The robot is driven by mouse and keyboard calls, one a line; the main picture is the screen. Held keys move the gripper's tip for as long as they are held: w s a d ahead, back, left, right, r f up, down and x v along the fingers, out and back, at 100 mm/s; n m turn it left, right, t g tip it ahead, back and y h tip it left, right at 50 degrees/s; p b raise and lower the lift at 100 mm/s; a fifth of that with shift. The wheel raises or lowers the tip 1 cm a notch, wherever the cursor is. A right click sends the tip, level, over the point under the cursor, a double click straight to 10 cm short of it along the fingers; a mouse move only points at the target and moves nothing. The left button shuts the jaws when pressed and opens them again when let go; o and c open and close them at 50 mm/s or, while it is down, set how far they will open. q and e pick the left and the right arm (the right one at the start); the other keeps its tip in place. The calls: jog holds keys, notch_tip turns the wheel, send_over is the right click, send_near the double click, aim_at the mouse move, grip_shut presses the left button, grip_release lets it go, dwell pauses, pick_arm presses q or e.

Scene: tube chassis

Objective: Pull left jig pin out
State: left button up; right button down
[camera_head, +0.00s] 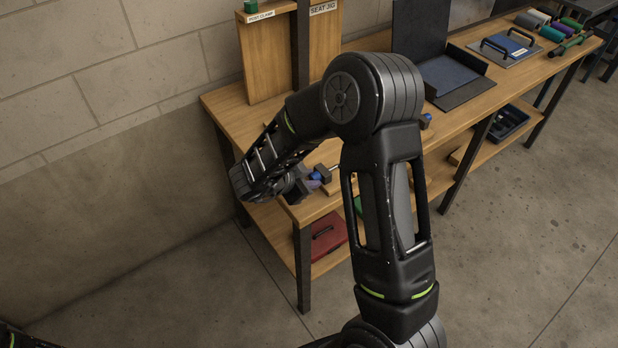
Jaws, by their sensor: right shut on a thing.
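My right arm reaches over the front left of the wooden workbench, and its gripper (309,183) is low at the bench's front left edge. The gripper is shut on the left jig pin (316,176), of which a small blue part shows between dark parts. The arm hides much of the jig around it, and I cannot tell how far the pin sits in its hole. Another small blue piece (426,121) shows farther right, beside my arm. My left gripper is not in view.
The workbench (228,106) stands along a block wall. A dark tray (455,78) and several coloured rolls (552,34) lie to the right. A red case (325,236) is on the lower shelf.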

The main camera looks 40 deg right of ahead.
dwell(0.5)
jog(key=a+p, duration=0.1)
jog(key=a, duration=0.4)
jog(key=shift+w, duration=0.1)
jog(key=c, duration=1.2)
grip_release()
jog(key=v, duration=0.7)
jog(key=shift+a+r, duration=0.25)
jog(key=shift+r, duration=0.05)
